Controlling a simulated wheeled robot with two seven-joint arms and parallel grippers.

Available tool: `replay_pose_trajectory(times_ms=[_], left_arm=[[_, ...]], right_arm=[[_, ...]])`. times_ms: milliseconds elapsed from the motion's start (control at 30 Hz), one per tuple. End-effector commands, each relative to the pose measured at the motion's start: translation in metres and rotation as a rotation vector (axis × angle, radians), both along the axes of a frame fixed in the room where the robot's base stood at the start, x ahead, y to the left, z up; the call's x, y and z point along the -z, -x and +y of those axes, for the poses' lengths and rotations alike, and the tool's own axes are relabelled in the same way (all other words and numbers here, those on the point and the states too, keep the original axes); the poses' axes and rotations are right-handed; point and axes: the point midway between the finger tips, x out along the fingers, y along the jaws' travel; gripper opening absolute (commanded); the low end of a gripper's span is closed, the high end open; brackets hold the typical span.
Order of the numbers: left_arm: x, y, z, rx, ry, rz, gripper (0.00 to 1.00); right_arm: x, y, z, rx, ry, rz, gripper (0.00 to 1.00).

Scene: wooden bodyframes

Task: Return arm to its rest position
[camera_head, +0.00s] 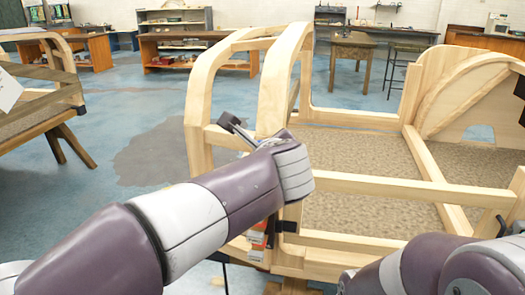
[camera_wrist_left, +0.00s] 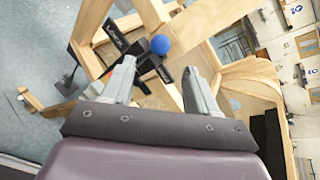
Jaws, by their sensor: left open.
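My left arm reaches across the middle of the head view to the wooden bodyframe (camera_head: 350,184). Beyond the fingers is a black clamp-like tool (camera_wrist_left: 118,36) with a blue ball (camera_wrist_left: 160,44), against the wooden frame. My right arm shows at the lower right of the head view; its gripper cannot be made out.
An orange and black tool (camera_head: 257,240) is at the front post, just below my left wrist. Another wooden frame (camera_head: 40,112) stands at the left. Workbenches (camera_head: 190,45) and a table (camera_head: 352,44) stand at the back. Blue floor (camera_head: 130,135) is clear between the frames.

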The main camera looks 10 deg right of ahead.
Motion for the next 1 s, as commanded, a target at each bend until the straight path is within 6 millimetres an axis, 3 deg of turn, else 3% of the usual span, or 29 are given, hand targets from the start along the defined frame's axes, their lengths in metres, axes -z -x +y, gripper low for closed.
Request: replay_pose_trajectory(times_ms=[100,200,533,633,700,767,800,900,1000], left_arm=[[-0.008,0.021,-0.001,0.002,0.000,0.000,0.59],[-0.012,0.029,0.000,0.001,-0.002,0.001,0.59],[-0.013,0.032,0.000,-0.004,0.007,0.002,0.59],[-0.005,0.034,-0.008,-0.035,0.168,0.032,0.59],[0.043,0.050,-0.017,-0.102,0.381,0.183,0.59],[0.097,0.065,-0.008,-0.247,0.576,0.349,0.59],[0.133,0.075,0.010,-0.397,0.710,0.451,0.59],[0.205,0.101,0.063,-0.820,1.001,0.606,0.59],[0.254,0.129,0.114,-1.221,1.219,0.644,0.59]], right_arm=[[0.001,0.000,0.000,0.000,0.000,0.000,0.00],[0.001,0.000,0.000,0.000,0.000,0.000,0.00],[0.001,0.000,0.000,0.000,0.000,0.000,0.00],[0.001,0.000,0.000,0.000,0.000,0.000,0.00],[0.001,0.000,0.000,0.000,0.000,0.000,0.00],[0.001,0.000,0.000,0.000,0.000,0.000,0.00],[0.001,0.000,0.000,0.000,0.000,0.000,0.00],[0.000,0.000,0.000,0.000,0.000,0.000,0.00],[0.000,0.000,0.000,0.000,0.000,0.000,0.00]])
